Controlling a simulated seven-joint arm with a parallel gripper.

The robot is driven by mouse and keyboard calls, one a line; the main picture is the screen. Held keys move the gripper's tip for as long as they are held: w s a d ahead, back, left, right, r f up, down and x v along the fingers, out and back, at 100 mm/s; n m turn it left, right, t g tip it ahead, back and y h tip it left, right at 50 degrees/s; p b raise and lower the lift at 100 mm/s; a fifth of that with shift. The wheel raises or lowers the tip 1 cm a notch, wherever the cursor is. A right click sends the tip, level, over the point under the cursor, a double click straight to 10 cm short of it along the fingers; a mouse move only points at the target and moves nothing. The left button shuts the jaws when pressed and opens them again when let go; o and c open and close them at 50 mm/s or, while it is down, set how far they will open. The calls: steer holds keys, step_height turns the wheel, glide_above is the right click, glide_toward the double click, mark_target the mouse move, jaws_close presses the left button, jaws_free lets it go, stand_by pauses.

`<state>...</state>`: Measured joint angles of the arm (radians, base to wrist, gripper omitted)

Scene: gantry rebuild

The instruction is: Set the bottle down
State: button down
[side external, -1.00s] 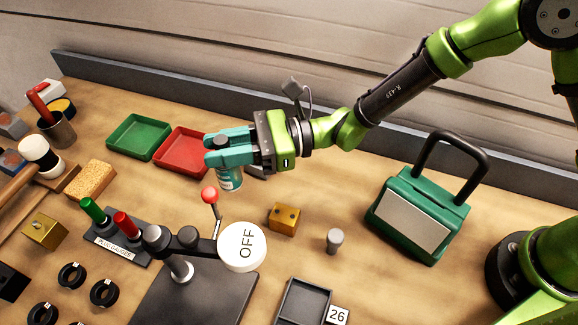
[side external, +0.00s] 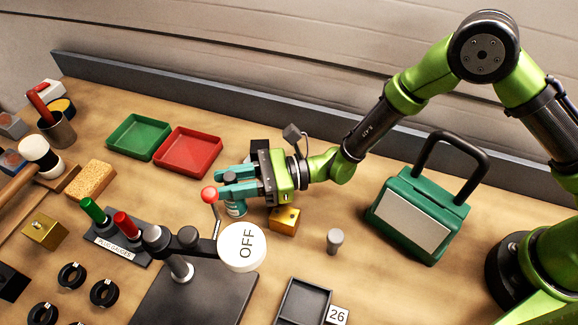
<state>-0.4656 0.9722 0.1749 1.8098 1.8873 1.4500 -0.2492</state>
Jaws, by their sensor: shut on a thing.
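My gripper (side external: 238,183) has two teal fingers pointing left, shut on a small teal bottle (side external: 236,209). The bottle is upright, with a dark cap showing between the fingers and its labelled lower part below them. Its base is partly hidden behind the red-knobbed lever and the round OFF disc, so I cannot tell whether it touches the bench (side external: 330,205).
The red tray (side external: 188,152) and green tray (side external: 139,137) lie behind and left. The red-knobbed lever (side external: 210,196) and OFF disc (side external: 242,247) stand close in front. A brass block (side external: 285,221) sits just below my wrist. A green case (side external: 418,213) stands right.

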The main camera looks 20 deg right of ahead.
steer(key=c, duration=1)
jaws_free()
steer(key=shift+d+f, duration=0.1)
steer(key=shift+f, duration=0.25)
steer(key=shift+c, duration=0.2)
steer(key=shift+o, duration=0.9)
steer(key=shift+r, duration=0.1)
